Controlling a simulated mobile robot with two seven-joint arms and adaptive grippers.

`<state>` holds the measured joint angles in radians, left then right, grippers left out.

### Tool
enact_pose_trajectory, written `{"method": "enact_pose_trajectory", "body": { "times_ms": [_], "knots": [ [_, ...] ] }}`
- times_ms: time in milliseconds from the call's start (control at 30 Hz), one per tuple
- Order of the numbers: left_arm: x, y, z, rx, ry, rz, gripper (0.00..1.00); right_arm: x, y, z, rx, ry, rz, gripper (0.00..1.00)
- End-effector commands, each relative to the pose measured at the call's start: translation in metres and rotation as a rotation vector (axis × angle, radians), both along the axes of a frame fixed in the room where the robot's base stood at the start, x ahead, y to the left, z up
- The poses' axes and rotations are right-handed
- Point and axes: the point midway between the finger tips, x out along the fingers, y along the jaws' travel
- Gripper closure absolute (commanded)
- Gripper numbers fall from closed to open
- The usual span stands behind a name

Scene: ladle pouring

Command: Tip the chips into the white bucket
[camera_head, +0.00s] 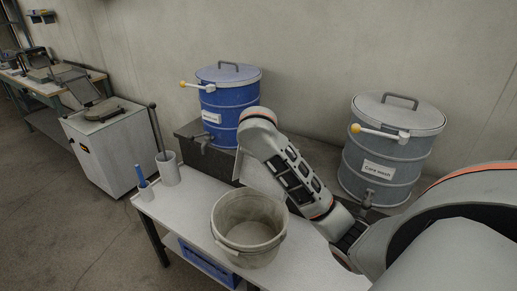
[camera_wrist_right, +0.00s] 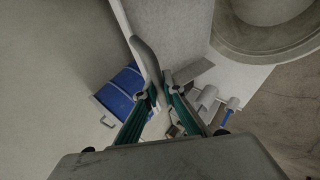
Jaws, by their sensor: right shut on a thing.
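The white bucket (camera_head: 250,228) stands upright and open on the bench; its pale inside shows no chips that I can make out. Part of its rim also shows at the upper right of the right wrist view (camera_wrist_right: 275,30). My right gripper (camera_wrist_right: 160,92) is shut on a grey curved handle (camera_wrist_right: 145,55), apparently the ladle's. The ladle's bowl and any chips in it are not clearly visible. In the head view my right arm reaches up behind the bucket and hides its own gripper. My left gripper is in neither view.
A blue drum (camera_head: 229,105) and a grey drum (camera_head: 388,150) with side levers stand behind the bench. A white cup (camera_head: 168,168) and a blue-handled tool (camera_head: 143,184) stand at the bench's left end. A blue crate (camera_head: 205,262) is below. A white cabinet (camera_head: 105,150) stands left.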

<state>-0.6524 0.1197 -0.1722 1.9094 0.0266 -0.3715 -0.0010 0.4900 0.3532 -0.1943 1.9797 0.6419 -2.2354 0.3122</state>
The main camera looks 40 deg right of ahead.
Motion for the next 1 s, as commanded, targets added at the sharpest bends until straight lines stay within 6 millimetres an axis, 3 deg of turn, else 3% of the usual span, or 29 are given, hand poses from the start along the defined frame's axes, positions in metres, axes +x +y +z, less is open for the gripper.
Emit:
{"method": "enact_pose_trajectory", "body": {
  "times_ms": [300, 533, 1000],
  "knots": [
    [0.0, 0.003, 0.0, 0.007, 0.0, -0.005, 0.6, 0.0, 0.001, 0.028, 0.001, -0.005, 0.001, 1.0],
    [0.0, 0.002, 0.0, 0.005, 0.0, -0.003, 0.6, 0.002, -0.005, 0.032, 0.029, 0.008, -0.003, 1.0],
    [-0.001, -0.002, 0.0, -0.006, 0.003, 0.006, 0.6, 0.021, -0.05, 0.032, 0.359, 0.142, 0.0, 1.0]
  ]
}}
